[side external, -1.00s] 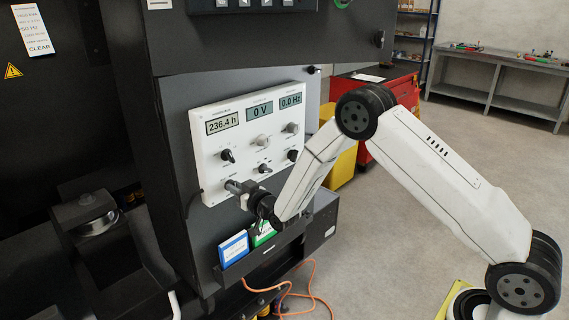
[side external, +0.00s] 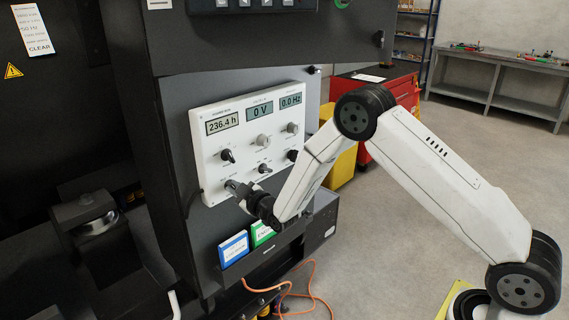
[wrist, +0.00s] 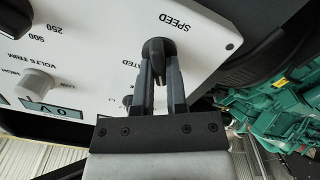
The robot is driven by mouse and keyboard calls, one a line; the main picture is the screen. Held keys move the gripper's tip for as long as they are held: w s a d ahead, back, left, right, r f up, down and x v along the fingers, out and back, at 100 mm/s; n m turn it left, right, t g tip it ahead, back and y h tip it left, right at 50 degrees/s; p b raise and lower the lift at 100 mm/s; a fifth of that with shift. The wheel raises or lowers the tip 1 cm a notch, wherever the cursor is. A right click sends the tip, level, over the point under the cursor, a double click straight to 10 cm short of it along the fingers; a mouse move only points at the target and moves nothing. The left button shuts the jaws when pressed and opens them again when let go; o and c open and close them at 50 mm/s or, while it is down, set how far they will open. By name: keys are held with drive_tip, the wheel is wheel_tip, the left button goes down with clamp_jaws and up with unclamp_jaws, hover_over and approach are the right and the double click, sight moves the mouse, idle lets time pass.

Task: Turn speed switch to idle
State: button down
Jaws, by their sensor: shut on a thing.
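The speed switch (wrist: 158,46) is a dark knob on the white control panel (side external: 213,152), below the printed word SPEED, which appears upside down in the wrist view. My gripper (wrist: 161,62) is shut on this knob, with one finger on each side of it. In the side external view my gripper (side external: 234,187) reaches the lower left corner of the panel, and its fingers hide the knob there. The printed marks around the knob are partly covered, and the idle mark cannot be read.
Other knobs sit close by: a black one (side external: 227,156) above and a small switch (side external: 265,168) to the right. Blue and green binders (side external: 234,248) stand in a tray below. An orange cable (side external: 290,286) lies on the floor.

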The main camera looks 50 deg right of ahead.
drive_tip(key=c, duration=0.7)
unclamp_jaws()
drive_tip(key=shift+o, duration=0.2)
drive_tip(key=shift+s, duration=0.15)
drive_tip(key=s, duration=0.7)
drive_tip(key=shift+s, duration=0.3)
drive_tip(key=s+d+r+m+g, duration=0.1)
drive_tip(key=s+m+g, duration=0.5)
drive_tip(key=s+g, duration=0.9)
drive_tip(key=s, duration=1.1)
drive_tip(key=shift+s+d+r, duration=0.15)
drive_tip(key=shift+d+r, duration=0.05)
drive_tip(key=shift+d, duration=0.2)
